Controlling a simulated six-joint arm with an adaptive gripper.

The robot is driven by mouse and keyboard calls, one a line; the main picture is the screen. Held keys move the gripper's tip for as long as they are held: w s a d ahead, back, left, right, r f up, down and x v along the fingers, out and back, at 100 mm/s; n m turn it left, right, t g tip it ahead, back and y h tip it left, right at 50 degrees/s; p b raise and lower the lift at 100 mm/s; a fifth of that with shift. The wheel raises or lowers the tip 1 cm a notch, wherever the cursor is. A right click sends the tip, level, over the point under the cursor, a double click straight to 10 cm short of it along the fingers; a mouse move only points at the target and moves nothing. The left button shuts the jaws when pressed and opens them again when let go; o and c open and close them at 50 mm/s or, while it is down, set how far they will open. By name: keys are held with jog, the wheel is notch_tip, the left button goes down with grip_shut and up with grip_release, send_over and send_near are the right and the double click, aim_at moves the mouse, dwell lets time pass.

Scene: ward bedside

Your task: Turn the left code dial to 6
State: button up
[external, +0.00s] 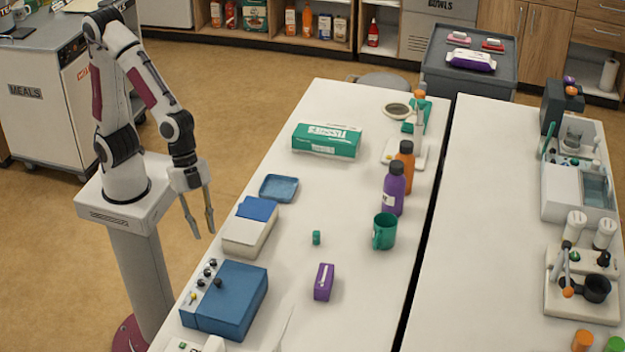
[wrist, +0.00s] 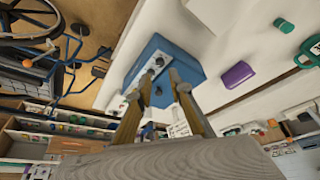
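A blue box (external: 235,305) stands at the near left edge of the white table, with a pale panel on its left side. Several small dark dials (external: 207,271) sit in a row along that panel, and a yellow-tipped part (external: 193,297) is at its near end. A dark knob (external: 218,283) is on the box's blue top. I cannot read any digits or tell where a dial points. My gripper (external: 201,230) is open and empty, in the air beyond the table's left edge, apart from the box. In the wrist view, the fingers (wrist: 160,86) partly cover the blue box (wrist: 187,58).
A cream box with a blue top (external: 248,230) and a blue tray (external: 279,188) stand behind the blue box. A purple box (external: 324,282), small green cylinder (external: 316,238) and green mug (external: 384,231) are to the right. The table between them is clear.

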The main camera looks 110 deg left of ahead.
aim_at(212, 260)
dwell(0.4)
jog(key=shift+x, duration=3.9)
grip_shut()
